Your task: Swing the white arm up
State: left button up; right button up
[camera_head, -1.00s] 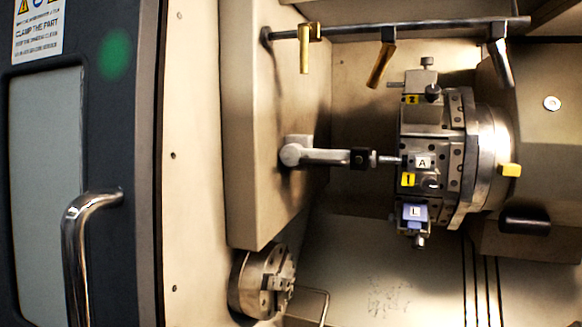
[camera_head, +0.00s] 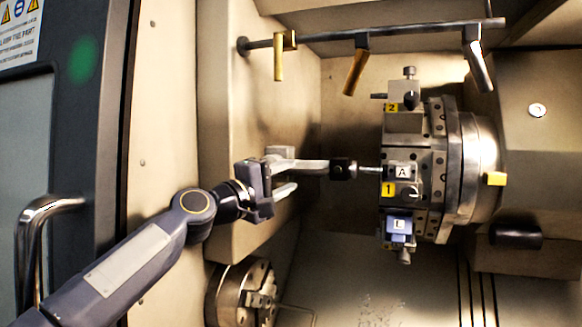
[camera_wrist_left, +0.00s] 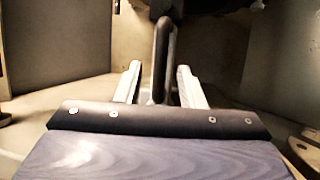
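The white arm (camera_head: 312,166) runs level from its pivot on the beige wall, through a black block (camera_head: 343,169), to a thin tip at the tool turret (camera_head: 437,168). My left gripper (camera_head: 286,173) is at the arm's pivot end and hides part of it. In the left wrist view, its two fingers (camera_wrist_left: 159,70) are apart, with a dark grey bar (camera_wrist_left: 163,55), seemingly the arm, between them. Gaps show on both sides of the bar, so it is not clamped. My right gripper is not in view.
A rail (camera_head: 375,37) with hanging tools crosses above. A chuck (camera_head: 243,293) is below the wall. The turret carries blocks marked A, 1, 2 and L. The door (camera_head: 75,130) with its handle is at left. Space above the arm, below the rail, looks free.

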aim_at(296, 174)
pick_arm(q)
jog(key=p+x, duration=0.1)
jog(key=x, duration=0.3)
jog(key=shift+d+p, duration=0.1)
jog(key=shift+p, duration=0.25)
grip_shut()
